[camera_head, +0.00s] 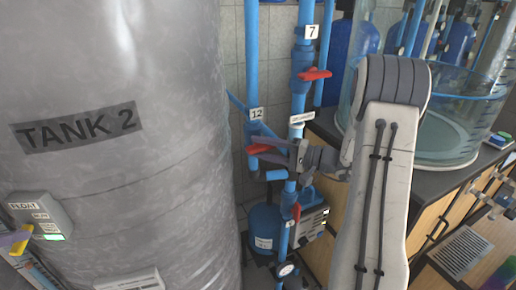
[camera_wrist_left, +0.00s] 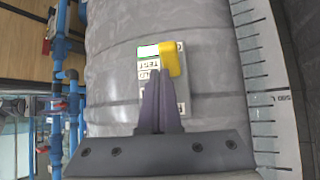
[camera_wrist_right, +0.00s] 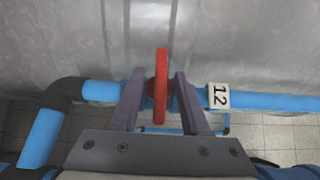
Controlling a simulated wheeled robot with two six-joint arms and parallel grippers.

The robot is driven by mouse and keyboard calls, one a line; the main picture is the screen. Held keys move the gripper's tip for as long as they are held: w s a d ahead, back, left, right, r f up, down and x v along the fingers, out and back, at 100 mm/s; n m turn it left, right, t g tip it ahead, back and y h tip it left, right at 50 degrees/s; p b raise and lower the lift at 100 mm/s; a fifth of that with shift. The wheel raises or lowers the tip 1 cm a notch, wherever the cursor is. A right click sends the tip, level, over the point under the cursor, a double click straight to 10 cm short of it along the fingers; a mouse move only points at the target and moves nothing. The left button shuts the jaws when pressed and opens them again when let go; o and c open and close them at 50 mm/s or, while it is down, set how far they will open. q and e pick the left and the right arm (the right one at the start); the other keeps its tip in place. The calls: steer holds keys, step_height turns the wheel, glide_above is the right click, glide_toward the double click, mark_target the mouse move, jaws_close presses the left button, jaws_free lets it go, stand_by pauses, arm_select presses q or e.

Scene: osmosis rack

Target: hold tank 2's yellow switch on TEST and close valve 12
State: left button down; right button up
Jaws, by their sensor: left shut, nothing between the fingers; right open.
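Tank 2 (camera_head: 130,190) is the big grey cylinder at left. Its grey switch box (camera_head: 45,213) has labels and a lit green patch. The yellow switch (camera_wrist_left: 170,60) sticks out from the box in the left wrist view. My left gripper (camera_wrist_left: 159,76) is shut and empty, its tips at the lower left of the yellow lever; whether they touch is unclear. Valve 12's red handle (camera_wrist_right: 161,85) lies across the blue pipe beside the "12" tag (camera_wrist_right: 219,96). My right gripper (camera_wrist_right: 158,78) is open, with one finger on each side of the red handle. It also shows in the head view (camera_head: 272,150).
Valve 7's red handle (camera_head: 315,74) is on the pipe above, and another red handle (camera_head: 296,211) is below. A blue vessel (camera_head: 265,228) stands on the floor. A counter with a clear tank (camera_head: 450,130) stands to the right.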

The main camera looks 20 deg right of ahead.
steer(key=v, duration=1.2)
arm_select(q)
steer(key=shift+r, duration=0.1)
step_height(320, 180, up, 8)
steer(key=p, duration=0.4)
steer(key=shift+r, duration=0.2)
arm_select(e)
step_height(320, 180, up, 4)
steer(key=shift+r, duration=0.15)
arm_select(q)
steer(key=s+a+b, duration=0.1)
steer(key=s+b, duration=0.3)
steer(key=s, duration=0.5)
steer(key=shift+a, duration=0.25)
arm_select(e)
steer(key=shift+f, duration=2.15)
